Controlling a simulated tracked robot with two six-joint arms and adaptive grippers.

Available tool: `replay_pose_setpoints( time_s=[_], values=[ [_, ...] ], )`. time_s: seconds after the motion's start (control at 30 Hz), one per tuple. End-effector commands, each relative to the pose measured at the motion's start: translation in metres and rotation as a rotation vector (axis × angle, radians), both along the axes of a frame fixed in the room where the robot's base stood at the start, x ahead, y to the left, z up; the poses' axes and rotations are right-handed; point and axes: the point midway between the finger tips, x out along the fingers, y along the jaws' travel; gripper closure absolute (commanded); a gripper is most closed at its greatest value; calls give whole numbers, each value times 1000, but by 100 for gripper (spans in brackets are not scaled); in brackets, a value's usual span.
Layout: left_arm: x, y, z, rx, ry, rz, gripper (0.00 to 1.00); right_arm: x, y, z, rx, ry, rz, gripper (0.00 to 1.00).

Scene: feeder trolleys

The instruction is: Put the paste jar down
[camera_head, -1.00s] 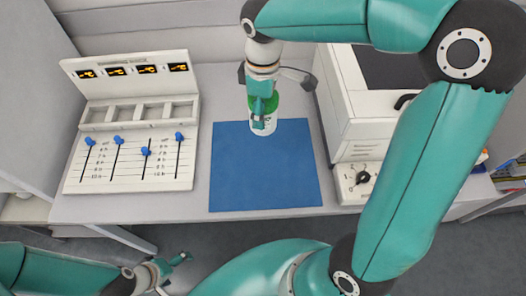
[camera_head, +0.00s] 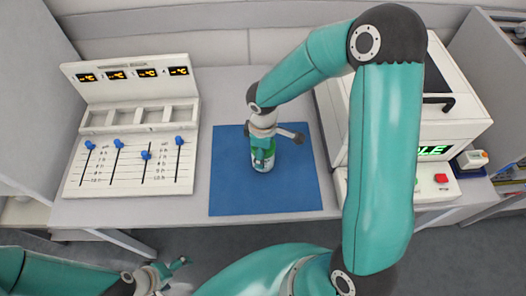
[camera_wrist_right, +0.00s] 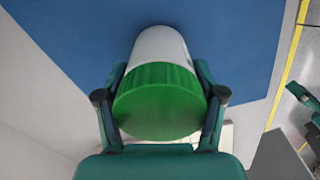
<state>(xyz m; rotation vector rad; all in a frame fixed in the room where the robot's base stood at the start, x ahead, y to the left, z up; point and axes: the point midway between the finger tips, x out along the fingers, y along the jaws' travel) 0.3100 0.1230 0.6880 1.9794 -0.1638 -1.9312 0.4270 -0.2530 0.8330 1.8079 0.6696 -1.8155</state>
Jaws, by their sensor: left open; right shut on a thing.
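The paste jar is white with a ribbed green lid. In the head view the jar (camera_head: 262,164) is over the middle of the blue mat (camera_head: 236,196), mostly hidden by my right gripper (camera_head: 263,158). In the right wrist view the jar (camera_wrist_right: 160,90) sits between the two fingers of the gripper (camera_wrist_right: 160,112), which is shut on it, with the blue mat behind. I cannot tell whether the jar's base touches the mat. My left gripper (camera_head: 182,275) is open and empty at the lower left, in front of the table and away from the jar.
A white panel (camera_head: 130,165) with blue sliders and several displays stands left of the mat. A white machine (camera_head: 455,125) with a green display and red button stands to the right. The mat around the jar is clear.

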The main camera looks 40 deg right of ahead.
Motion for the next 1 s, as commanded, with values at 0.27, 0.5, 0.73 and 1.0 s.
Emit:
replay_pose_setpoints(
  time_s=[0.27, 0.5, 0.73, 1.0],
  values=[
    [0, 0, 0, 0, 0, 0, 8, 1, 0, -5, 1, -2, 1, 82],
    [0, 0, -1, 0, 0, 0, 8, 0, 0, -5, 1, -1, 1, 5],
    [0, 0, -1, 0, 0, 0, 8, 0, 0, -5, 1, -1, 1, 5],
    [0, 0, 1, 0, 0, 0, 8, 1, 0, 6, -1, -3, -1, 5]
  ],
)
